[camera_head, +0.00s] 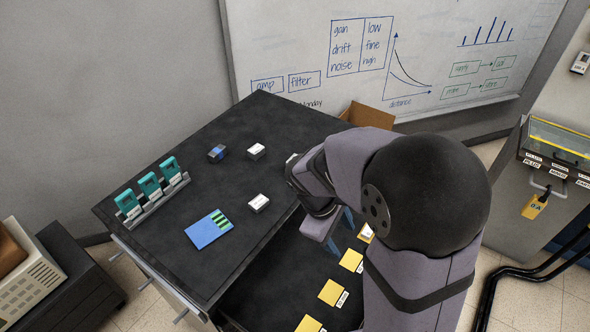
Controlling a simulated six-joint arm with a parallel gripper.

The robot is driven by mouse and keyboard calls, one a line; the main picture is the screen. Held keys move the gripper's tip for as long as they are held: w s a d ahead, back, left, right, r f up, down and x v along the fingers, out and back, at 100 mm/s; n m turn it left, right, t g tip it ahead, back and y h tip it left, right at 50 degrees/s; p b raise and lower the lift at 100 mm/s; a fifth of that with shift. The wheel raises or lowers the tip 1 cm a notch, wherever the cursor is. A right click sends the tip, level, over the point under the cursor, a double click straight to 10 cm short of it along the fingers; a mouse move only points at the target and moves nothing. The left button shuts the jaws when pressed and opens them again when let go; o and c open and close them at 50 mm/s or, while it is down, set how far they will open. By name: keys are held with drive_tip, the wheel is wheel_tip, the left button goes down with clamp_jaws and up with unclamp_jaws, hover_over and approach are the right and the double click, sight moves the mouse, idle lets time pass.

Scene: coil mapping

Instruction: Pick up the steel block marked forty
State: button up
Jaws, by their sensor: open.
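Several small blocks lie apart on the dark table top. One pale block (256,151) is near the back middle, and another pale block (258,203) is nearer the front. A third pale block (291,158) is partly hidden behind my arm. A darker block with blue on it (216,153) lies to the left of the back one. Any markings are too small to read, so I cannot tell which is marked forty. My gripper (328,230) is open, right of the blocks near the table's right edge, and partly hidden by my arm. No block shows in it.
A rack with several teal pieces (149,190) stands at the table's left. A blue card with green and dark stripes (209,230) lies near the front. Labelled yellow squares (331,292) lie on a lower dark surface at right. A cardboard box (368,116) is behind the table.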

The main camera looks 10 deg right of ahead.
drive_tip(key=w+a+n+t+h+b, duration=0.1)
drive_tip(key=w+a+n+t+b, duration=0.1)
drive_tip(key=w+n, duration=0.4)
drive_tip(key=w+a+f+n+t+h+b, duration=0.1)
drive_tip(key=w+a+n+t, duration=0.3)
drive_tip(key=w, duration=0.7)
drive_tip(key=w+a+f+n+t+h+b, duration=0.1)
drive_tip(key=w+a+n+t+h+b, duration=0.1)
drive_tip(key=w+n, duration=0.5)
drive_tip(key=shift+w+a+n+t+h+b, duration=0.2)
drive_tip(key=shift+w+a+t+h, duration=0.1)
drive_tip(key=shift+w, duration=0.25)
drive_tip(key=shift+w+a+n+t+h+b, duration=0.1)
drive_tip(key=shift+w+a+n+t+h, duration=0.15)
drive_tip(key=shift+w, duration=0.25)
drive_tip(key=shift+w+a+n+t, duration=0.25)
drive_tip(key=shift+w+a+t, duration=0.05)
drive_tip(key=shift+a+t, duration=0.15)
drive_tip(key=shift+w+d, duration=0.2)
drive_tip(key=shift+d, duration=0.2)
drive_tip(key=shift+p+x, duration=0.5)
drive_tip(key=shift+x, duration=0.25)
drive_tip(key=shift+w+d+f+p, duration=0.25)
drive_tip(key=shift+w+d+p, duration=0.15)
drive_tip(key=shift+p, duration=0.3)
drive_tip(key=shift+f+p+x, duration=0.2)
drive_tip(key=shift+p+x, duration=0.8)
drive_tip(key=shift+x, duration=1)
drive_tip(key=shift+s, duration=0.2)
